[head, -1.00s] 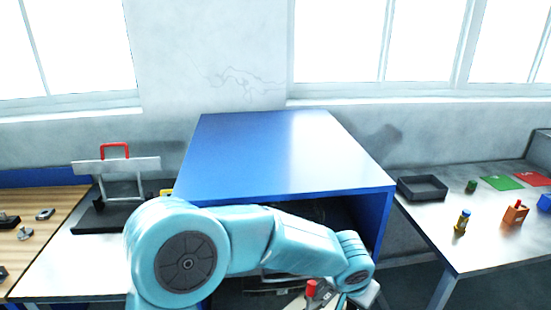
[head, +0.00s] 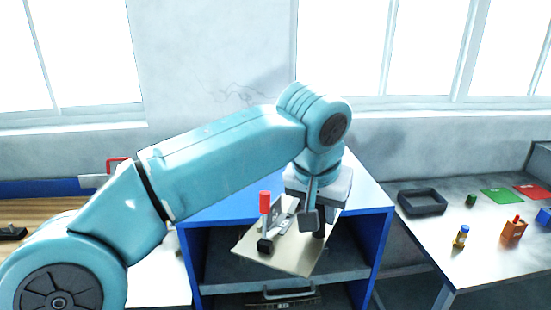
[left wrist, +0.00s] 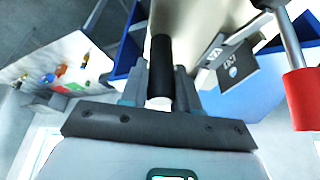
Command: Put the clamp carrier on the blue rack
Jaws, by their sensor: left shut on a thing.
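The clamp carrier is a pale beige plate (head: 292,258) bearing a metal toggle clamp with a red handle (head: 265,203) and a black upright grip. My left gripper (head: 318,222) is shut on that black grip and holds the carrier, slightly tilted, in front of the blue rack (head: 378,222). In the left wrist view the black grip (left wrist: 161,62) stands between the fingers, with the red handle (left wrist: 303,98) at the right. The arm and carrier hide much of the rack's top and opening. My right gripper is not in view.
A dark case (head: 282,297) lies low inside the rack. At the right, a table holds a black tray (head: 422,201), a small yellow and blue object (head: 461,237), an orange block (head: 514,228) and green and red mats. A wooden-topped bench (head: 40,215) stands at the left.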

